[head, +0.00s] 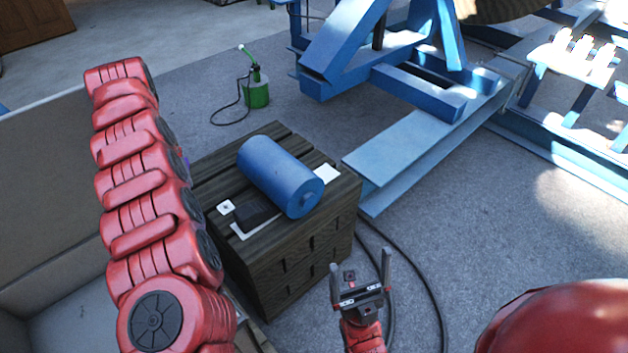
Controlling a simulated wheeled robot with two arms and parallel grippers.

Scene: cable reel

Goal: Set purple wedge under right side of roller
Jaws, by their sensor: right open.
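The blue roller (275,172) lies on its side on top of a dark wooden crate (290,262). A black wedge-like block (256,213) sits against the roller's left lower side. I see no whole purple wedge; only a small purple sliver (186,160) shows at the edge of my left arm, and I cannot tell what it belongs to. My right gripper (360,272) is open and empty, in front of the crate at its lower right, with its fingers pointing up in the picture. My left gripper is not in view; only its red arm shows.
A white patch (328,174) lies right of the roller, and a small marked white card (226,207) lies left of the block. A black cable (415,275) runs on the floor right of the crate. A blue steel frame (430,140) and a green bottle-like jack (257,92) stand behind.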

